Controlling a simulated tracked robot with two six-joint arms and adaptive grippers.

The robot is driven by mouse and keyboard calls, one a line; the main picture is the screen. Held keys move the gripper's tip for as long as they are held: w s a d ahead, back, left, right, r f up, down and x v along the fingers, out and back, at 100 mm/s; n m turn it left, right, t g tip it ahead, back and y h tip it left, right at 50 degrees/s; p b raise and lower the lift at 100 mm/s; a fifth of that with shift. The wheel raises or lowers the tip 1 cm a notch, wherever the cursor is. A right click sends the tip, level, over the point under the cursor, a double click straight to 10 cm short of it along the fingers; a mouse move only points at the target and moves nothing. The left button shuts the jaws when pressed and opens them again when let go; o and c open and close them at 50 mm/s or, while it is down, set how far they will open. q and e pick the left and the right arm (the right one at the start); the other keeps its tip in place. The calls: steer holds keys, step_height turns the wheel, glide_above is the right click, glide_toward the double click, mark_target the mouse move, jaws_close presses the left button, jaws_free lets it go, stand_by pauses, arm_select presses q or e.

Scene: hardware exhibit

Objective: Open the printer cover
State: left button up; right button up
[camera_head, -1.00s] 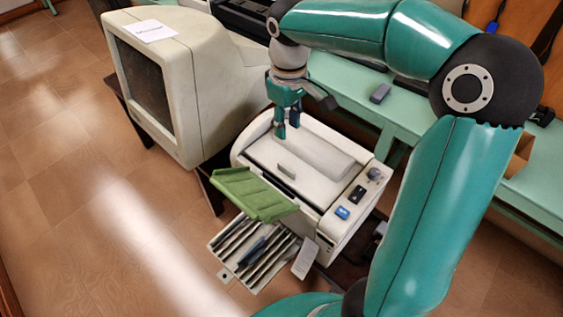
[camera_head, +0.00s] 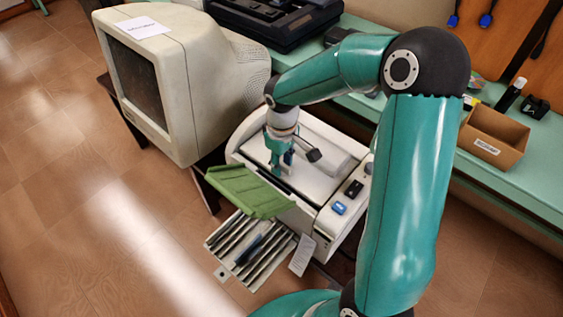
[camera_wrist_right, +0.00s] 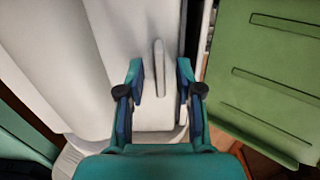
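The printer (camera_head: 335,225) is a white box with a closed pale cover (camera_head: 315,185) on top. A green tray (camera_head: 248,192) sticks out at its front; it also shows in the right wrist view (camera_wrist_right: 270,75). My right gripper (camera_head: 279,172) points down over the front part of the cover. In the right wrist view its two fingers (camera_wrist_right: 160,85) are apart, and the cover's narrow raised handle (camera_wrist_right: 160,68) lies between and just ahead of them. I cannot tell if they touch it. The gripper hides the handle in the head view. My left gripper is not in view.
A beige monitor (camera_head: 180,75) stands close on the printer's left. A slotted rack (camera_head: 245,255) lies below the green tray. A green bench (camera_head: 530,185) behind holds a cardboard box (camera_head: 492,140) and a black device (camera_head: 275,20). Blue and black buttons sit on the printer's right side.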

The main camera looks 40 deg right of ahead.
jaws_close()
steer(key=shift+a, duration=0.1)
stand_by(0.4)
